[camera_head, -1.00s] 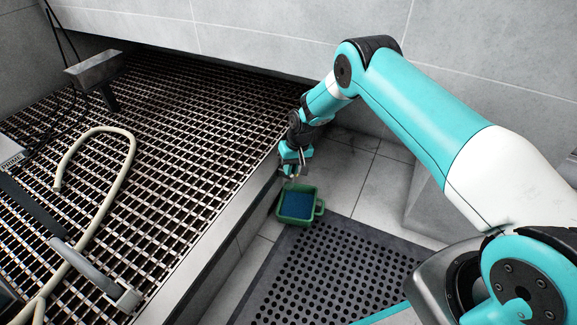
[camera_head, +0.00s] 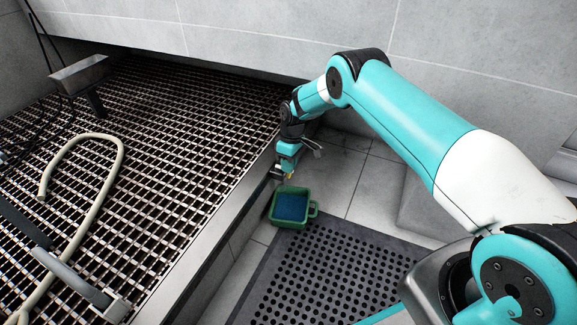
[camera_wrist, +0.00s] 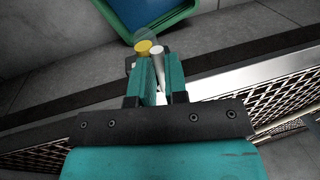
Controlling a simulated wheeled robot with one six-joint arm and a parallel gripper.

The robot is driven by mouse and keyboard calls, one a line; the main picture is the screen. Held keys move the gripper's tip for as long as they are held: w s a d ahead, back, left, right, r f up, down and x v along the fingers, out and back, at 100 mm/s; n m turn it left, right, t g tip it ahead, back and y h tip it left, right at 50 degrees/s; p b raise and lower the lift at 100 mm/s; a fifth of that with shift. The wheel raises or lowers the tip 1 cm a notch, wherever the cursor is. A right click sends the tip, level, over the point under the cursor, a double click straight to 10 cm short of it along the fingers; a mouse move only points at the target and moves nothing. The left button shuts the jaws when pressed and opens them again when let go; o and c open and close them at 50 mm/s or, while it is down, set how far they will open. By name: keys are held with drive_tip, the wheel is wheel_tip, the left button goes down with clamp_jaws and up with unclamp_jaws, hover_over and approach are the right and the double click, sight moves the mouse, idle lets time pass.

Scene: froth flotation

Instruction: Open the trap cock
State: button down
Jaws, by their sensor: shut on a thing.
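In the wrist view, my gripper (camera_wrist: 160,72) has its two teal fingers closed around a thin pale rod (camera_wrist: 158,62). A small yellow round end (camera_wrist: 143,47) shows beside the rod at the left fingertip; I take the rod and yellow end for the trap cock. Whether the cock is turned open cannot be told. In the head view, my gripper (camera_head: 283,174) is low beside the edge of the grated platform, just above a green tub (camera_head: 312,209) with a blue inside. A speck of yellow shows at the fingertips.
The grated platform (camera_head: 200,120) fills the left, with a pale hose (camera_head: 120,150) and a grey metal trough (camera_head: 80,75) on it. A black perforated mat (camera_head: 330,265) lies on the floor before the tub. A tiled wall (camera_head: 290,30) stands behind.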

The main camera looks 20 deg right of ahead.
idle(0.4)
drive_tip(key=c, duration=1.1)
unclamp_jaws()
drive_tip(key=shift+c, duration=0.2)
wheel_tip(320, 180, up, 20)
drive_tip(key=p, duration=0.9)
drive_tip(key=shift+r, duration=0.1)
